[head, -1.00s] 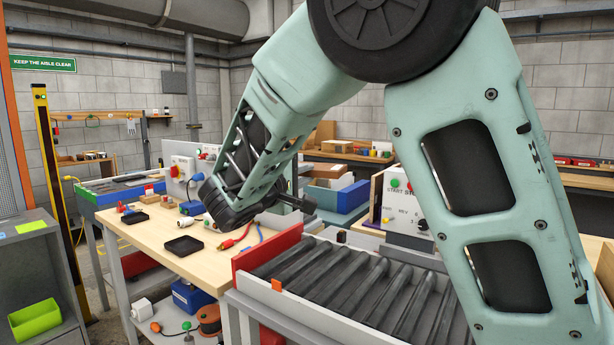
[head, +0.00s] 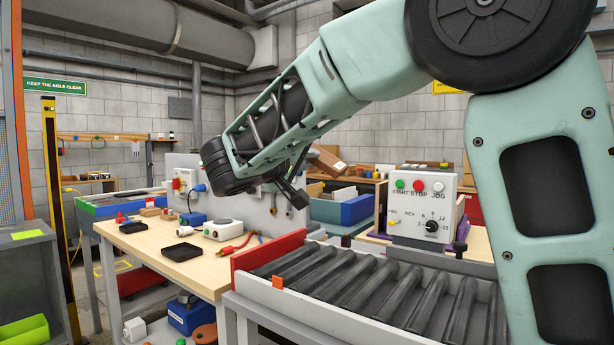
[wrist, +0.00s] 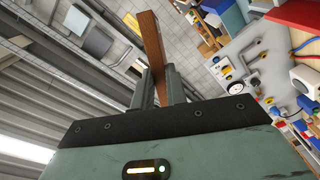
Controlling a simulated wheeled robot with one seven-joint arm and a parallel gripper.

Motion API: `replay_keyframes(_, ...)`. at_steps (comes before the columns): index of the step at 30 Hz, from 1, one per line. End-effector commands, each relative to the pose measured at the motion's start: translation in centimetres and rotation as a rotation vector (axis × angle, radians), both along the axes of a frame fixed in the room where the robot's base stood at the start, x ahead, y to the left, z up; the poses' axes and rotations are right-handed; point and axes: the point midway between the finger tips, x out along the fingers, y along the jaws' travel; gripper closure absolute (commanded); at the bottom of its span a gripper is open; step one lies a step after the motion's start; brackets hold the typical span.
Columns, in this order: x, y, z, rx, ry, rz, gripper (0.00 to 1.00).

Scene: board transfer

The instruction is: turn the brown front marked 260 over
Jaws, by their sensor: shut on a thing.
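In the wrist view, a brown board (wrist: 151,40) stands up between the two fingers of my gripper (wrist: 158,86), which is shut on it. I see it nearly edge-on as a narrow strip, with its far end extending beyond the fingertips. No 260 mark is legible, and I cannot tell which face is which. In the head view, my wrist is raised above the wooden bench, left of the control box.
A roller conveyor (head: 392,292) with a red end plate stands at front centre. A control box (head: 423,205) with buttons stands behind it. The wooden bench (head: 150,243) holds a black tray (head: 181,253), a red-handled tool and small devices. Blue bins (head: 341,209) stand farther back.

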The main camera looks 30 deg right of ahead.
Motion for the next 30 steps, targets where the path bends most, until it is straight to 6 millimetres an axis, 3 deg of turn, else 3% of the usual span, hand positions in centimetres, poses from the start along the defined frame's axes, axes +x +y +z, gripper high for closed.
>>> replay_keyframes(30,-0.01,-0.03,-0.53,0.204,-0.478,-0.001,1.0)
